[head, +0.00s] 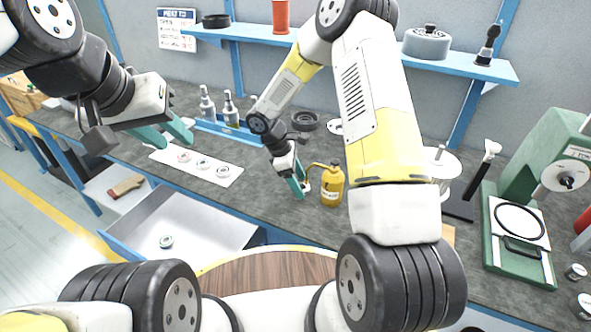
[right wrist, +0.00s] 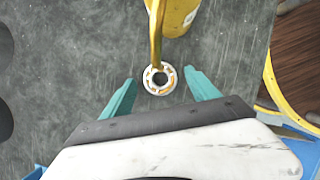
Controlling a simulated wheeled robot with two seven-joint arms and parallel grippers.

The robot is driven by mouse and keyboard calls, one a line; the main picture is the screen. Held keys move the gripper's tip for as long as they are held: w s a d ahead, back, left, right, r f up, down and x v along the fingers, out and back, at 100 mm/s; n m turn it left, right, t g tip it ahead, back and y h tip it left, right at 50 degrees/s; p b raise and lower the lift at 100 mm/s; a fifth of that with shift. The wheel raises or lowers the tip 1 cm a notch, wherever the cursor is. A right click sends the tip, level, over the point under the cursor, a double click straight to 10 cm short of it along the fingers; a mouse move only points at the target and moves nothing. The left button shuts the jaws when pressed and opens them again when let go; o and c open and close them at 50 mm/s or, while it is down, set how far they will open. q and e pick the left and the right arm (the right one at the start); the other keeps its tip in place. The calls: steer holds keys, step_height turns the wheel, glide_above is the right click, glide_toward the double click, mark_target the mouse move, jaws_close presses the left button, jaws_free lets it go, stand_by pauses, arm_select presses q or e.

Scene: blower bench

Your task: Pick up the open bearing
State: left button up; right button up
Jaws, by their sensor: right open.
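An open bearing (right wrist: 160,78), a small pale ring with orange-yellow showing between its races, is in the right wrist view, on or just above the dark bench top. The spout of a yellow oil can (head: 332,186) reaches over its far edge. My right gripper (right wrist: 159,76) is open, with one teal finger on each side of the bearing and a gap on both sides. In the head view the right gripper (head: 300,187) is low beside the oil can, and the bearing is hard to make out there. My left gripper (head: 182,145) is open and empty above a white mat.
The white mat (head: 225,182) carries several small rings. An open drawer (head: 200,222) holds another small ring (head: 166,242). Bottles (head: 230,108) stand behind, a dark ring (head: 305,121) lies further back, and a green press (head: 515,225) stands at right.

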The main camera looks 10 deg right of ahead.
steer(key=shift+f, duration=0.15)
jaws_close()
steer(key=shift+r, duration=0.35)
stand_by(0.4)
steer(key=shift+s, duration=0.1)
